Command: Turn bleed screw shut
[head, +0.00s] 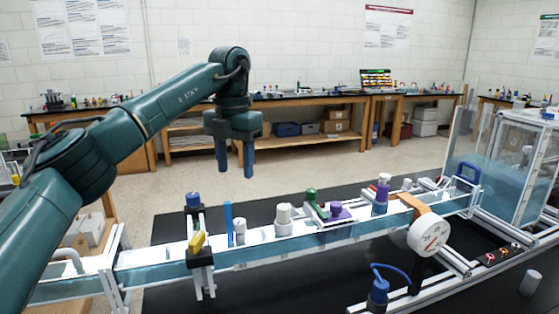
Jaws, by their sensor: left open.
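My left gripper (236,172) hangs in the air with its two blue fingers pointing down and apart, with nothing between them. It is above and behind the long water channel (150,276). Several fittings stand along the channel: a blue knob (193,200) over a yellow part (197,242), a white capped cylinder (284,219), a green part (311,204), a purple knob (336,210) and a purple-topped post (382,193). I cannot tell which of these, if any, is the bleed screw. My right gripper is not in view.
A round white gauge (429,234) stands in front of the channel, near a blue fitting with a hose (379,289). A clear tank (520,165) is at the right end. A thin blue rod (228,223) stands upright at the channel. The black table (300,285) has bare room in front.

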